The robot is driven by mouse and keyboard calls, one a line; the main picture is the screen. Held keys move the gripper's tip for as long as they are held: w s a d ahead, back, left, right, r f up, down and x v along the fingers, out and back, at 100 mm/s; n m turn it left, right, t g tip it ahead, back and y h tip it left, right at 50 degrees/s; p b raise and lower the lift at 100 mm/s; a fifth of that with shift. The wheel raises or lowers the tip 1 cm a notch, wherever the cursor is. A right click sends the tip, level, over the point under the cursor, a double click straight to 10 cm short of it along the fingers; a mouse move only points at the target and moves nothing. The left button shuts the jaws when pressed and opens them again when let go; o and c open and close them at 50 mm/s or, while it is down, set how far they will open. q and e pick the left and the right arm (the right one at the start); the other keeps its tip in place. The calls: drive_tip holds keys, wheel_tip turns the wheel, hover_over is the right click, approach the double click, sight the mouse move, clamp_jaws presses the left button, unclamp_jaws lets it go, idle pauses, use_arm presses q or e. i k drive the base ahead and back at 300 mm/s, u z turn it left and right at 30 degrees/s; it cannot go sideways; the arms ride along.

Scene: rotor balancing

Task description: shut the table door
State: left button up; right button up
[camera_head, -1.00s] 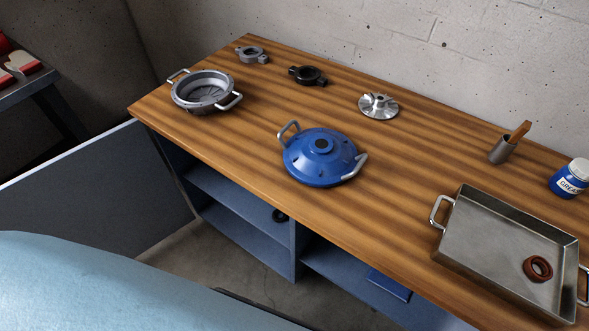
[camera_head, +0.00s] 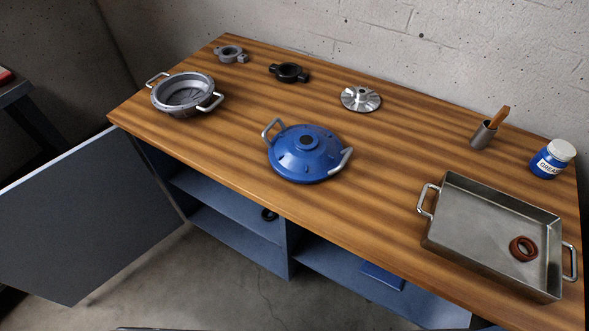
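The table door (camera_head: 85,218) is a flat dark grey panel at the left. It stands wide open, swung out from the left end of the wooden table (camera_head: 225,150). The blue-grey shelves (camera_head: 225,205) under the table top are exposed. A dark ring (camera_head: 269,214) lies on a shelf, and a blue flat object (camera_head: 382,277) lies in the right compartment. Neither of my grippers shows in the head view.
The concrete floor (camera_head: 215,285) before the shelves looks clear.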

sight(69, 226)
drive_tip(key=u, duration=3.35)
drive_tip(key=i, duration=3.3)
drive_tip(key=z, duration=2.9)
